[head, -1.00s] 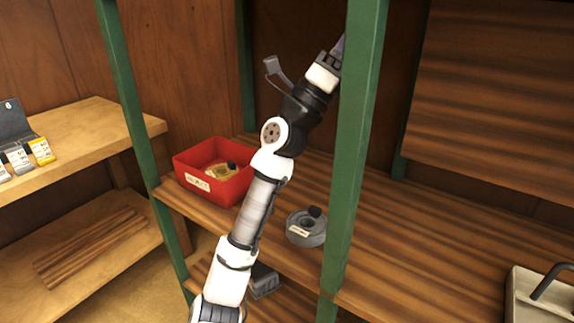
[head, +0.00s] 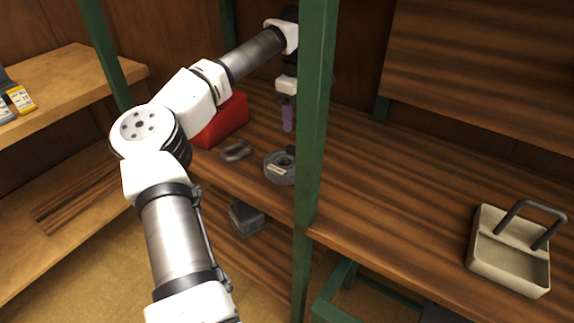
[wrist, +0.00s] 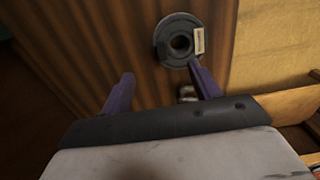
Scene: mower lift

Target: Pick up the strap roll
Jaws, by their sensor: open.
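My gripper (head: 287,128) points down, above and behind the roll in the head view, and is partly hidden by the post. In the wrist view my gripper (wrist: 160,72) has its purple fingers spread, with nothing between them. The right fingertip overlaps the roll's lower edge in the picture; contact cannot be told.
The green post (head: 312,130) stands close to the roll and my arm. A red bin (head: 222,120) and a grey shackle-like piece (head: 236,151) are to the left. A beige handled tray (head: 508,268) sits right. The shelf between post and tray is clear.

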